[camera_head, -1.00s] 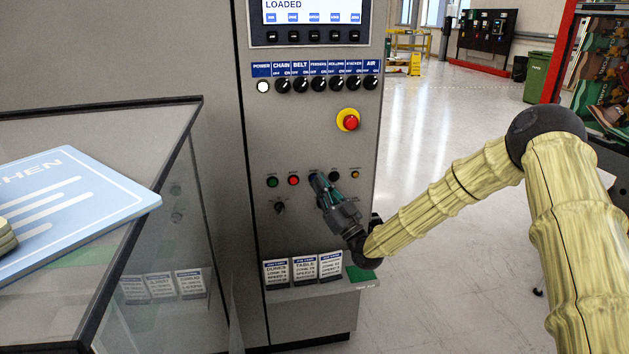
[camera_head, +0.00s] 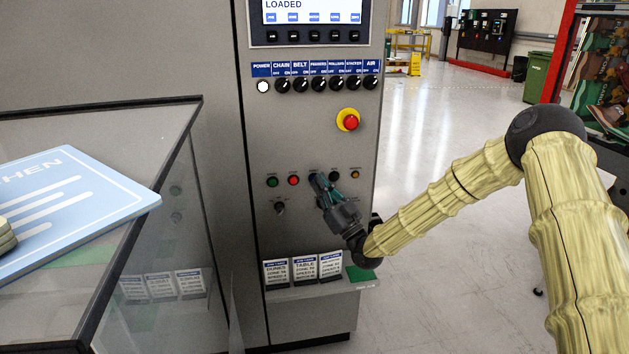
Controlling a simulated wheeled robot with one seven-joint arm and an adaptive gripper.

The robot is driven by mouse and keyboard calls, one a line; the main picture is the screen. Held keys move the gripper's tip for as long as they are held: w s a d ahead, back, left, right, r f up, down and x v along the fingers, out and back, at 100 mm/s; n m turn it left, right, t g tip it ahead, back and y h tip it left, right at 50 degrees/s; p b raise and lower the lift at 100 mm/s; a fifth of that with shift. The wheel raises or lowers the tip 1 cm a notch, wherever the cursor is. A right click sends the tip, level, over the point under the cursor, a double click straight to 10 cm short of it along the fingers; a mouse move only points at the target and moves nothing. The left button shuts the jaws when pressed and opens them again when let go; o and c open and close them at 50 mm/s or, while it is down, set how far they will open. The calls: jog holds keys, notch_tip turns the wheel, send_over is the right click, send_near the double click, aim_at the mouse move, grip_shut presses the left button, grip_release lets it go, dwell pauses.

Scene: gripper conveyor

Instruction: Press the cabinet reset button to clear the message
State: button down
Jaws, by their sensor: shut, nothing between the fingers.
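The grey control cabinet (camera_head: 300,140) stands at the centre. Its lower button row has a green button (camera_head: 271,182), a red button (camera_head: 293,180), a dark button (camera_head: 334,176) and a small amber one (camera_head: 355,175). My gripper (camera_head: 316,180) is shut and empty, its fingertips at this row between the red and the dark button. The fingertips hide whatever sits there; I cannot tell whether they touch it. The reset label is not readable. The display (camera_head: 311,12) at the top shows "LOADED"; the rest of its message is cut off.
A red emergency stop (camera_head: 350,122) on a yellow ring and a row of black knobs (camera_head: 319,84) sit above. A black selector (camera_head: 279,208) is lower left. Labelled cards (camera_head: 304,268) stand on a ledge below. A glass-sided case (camera_head: 110,230) is at left; open floor lies right.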

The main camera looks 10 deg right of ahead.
jog(key=shift+w+b, duration=0.4)
jog(key=shift+w, duration=0.35)
dwell(0.8)
jog(key=shift+s, duration=0.8)
jog(key=shift+s, duration=2.5)
